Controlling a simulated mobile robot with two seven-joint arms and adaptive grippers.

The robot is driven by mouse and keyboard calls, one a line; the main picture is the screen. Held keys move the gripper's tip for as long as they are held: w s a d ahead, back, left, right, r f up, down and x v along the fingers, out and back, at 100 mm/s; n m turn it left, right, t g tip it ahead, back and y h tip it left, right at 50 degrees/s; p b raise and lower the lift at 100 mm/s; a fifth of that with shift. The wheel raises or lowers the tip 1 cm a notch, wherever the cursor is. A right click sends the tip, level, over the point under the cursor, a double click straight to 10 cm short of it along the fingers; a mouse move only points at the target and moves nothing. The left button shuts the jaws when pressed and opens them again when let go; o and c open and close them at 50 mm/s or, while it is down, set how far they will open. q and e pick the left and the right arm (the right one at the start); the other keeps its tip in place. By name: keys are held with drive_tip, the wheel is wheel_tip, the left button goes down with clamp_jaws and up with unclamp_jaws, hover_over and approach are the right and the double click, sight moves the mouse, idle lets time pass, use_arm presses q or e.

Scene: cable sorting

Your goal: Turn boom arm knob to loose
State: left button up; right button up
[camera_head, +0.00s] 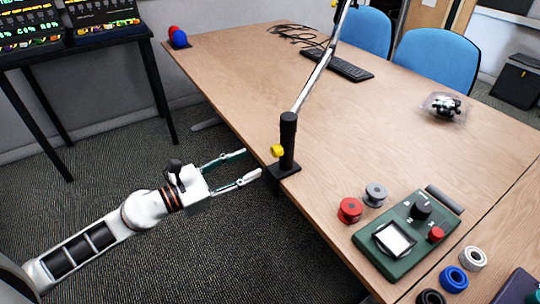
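The boom arm's black base post (288,140) is clamped at the left edge of the wooden table, with its silver pole (322,68) rising up and to the right. A yellow knob (277,151) sticks out from the left side of the post, low down. My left gripper (252,164) comes in from the left with its two fingers spread and nothing between them. Its fingertips are just left of the knob and the clamp, close to them; whether they touch cannot be told. My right gripper is not in view.
A green device (406,238) with a screen stands at the table's front right, among red, grey, blue and black spools. A keyboard (337,64) and tangled black cables (297,34) lie at the back. The table's middle is clear. Blue chairs (436,61) stand behind.

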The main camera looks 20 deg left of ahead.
sight(273, 152)
use_arm(q)
drive_tip(key=p+x, duration=0.1)
drive_tip(key=x, duration=0.2)
drive_tip(key=p+x, duration=0.1)
drive_tip(key=x, duration=0.2)
drive_tip(key=shift+w+d+r, duration=0.25)
drive_tip(key=shift+w, duration=0.05)
drive_tip(key=shift+w+d+f, duration=0.15)
drive_tip(key=shift+w+d, duration=0.05)
drive_tip(key=shift+w, duration=0.1)
drive_tip(key=c, duration=1.1)
